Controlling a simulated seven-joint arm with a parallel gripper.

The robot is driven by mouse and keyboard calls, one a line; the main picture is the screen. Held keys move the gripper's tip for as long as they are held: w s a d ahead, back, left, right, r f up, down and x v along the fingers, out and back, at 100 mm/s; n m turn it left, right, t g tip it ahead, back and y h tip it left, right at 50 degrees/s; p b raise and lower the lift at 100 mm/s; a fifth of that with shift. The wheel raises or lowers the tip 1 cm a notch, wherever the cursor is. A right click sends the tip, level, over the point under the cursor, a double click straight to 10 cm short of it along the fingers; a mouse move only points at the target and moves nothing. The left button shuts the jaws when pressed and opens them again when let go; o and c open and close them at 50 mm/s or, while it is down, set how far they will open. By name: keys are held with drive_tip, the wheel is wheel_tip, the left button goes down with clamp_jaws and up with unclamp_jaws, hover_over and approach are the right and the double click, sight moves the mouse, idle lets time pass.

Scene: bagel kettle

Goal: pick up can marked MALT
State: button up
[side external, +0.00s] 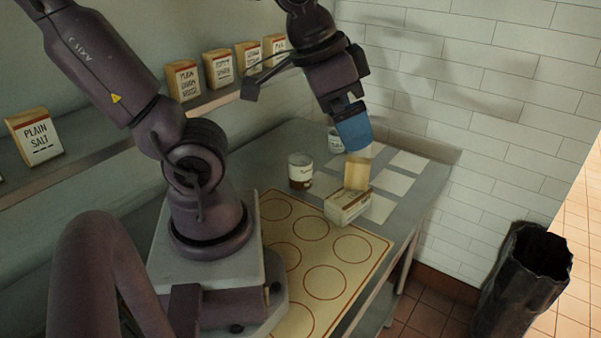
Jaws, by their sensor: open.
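Two cans stand on the grey bench. One brown-and-white can (300,171) is upright at the back edge of the printed mat. A second can (335,140) with a white label stands farther back, partly hidden behind my gripper. The lettering on both is too small to read, so I cannot tell which is marked MALT. My gripper (354,130) points down above the bench, just right of the second can and above a tan block. Its blue finger side faces the camera; it is open and I see nothing held.
The tan block (357,172) stands behind a cream box (347,205). A mat with red circles (324,281) covers the front bench. Pale squares (396,182) lie at right. Labelled packets (220,68) line the wall shelf. A dark bin (525,283) stands on the floor at right.

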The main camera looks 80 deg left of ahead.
sight(301, 167)
drive_tip(key=s+a+f+m+g+y, duration=0.1)
drive_tip(key=s+a+f+g+y, duration=0.1)
drive_tip(key=a+f+g, duration=0.4)
drive_tip(key=s+a+f+m+g+y, duration=0.1)
drive_tip(key=s+a+f+g+y, duration=0.25)
drive_tip(key=f, duration=0.55)
drive_tip(key=s+a+f+m+y, duration=0.1)
drive_tip(key=a+f+m+y, duration=0.1)
drive_tip(key=a+m+y, duration=0.5)
drive_tip(key=s+a+f+m+y, duration=0.2)
drive_tip(key=a+m+y, duration=0.4)
drive_tip(key=a, duration=0.2)
drive_tip(key=w+f+m+t, duration=0.1)
drive_tip(key=w+f+t, duration=0.1)
drive_tip(key=f+t, duration=0.1)
drive_tip(key=w+f+m+t, duration=0.2)
drive_tip(key=f, duration=0.2)
drive_tip(key=w+a+f+m+t+h, duration=0.1)
drive_tip(key=f+m+t, duration=0.1)
drive_tip(key=f+t, duration=0.1)
drive_tip(key=shift+w+a+f+t, duration=0.1)
drive_tip(key=shift+w+f+t, duration=0.3)
drive_tip(key=shift+f, duration=0.1)
drive_tip(key=x, duration=0.7)
drive_tip(key=shift+w+a, duration=0.1)
drive_tip(key=shift+a, duration=0.2)
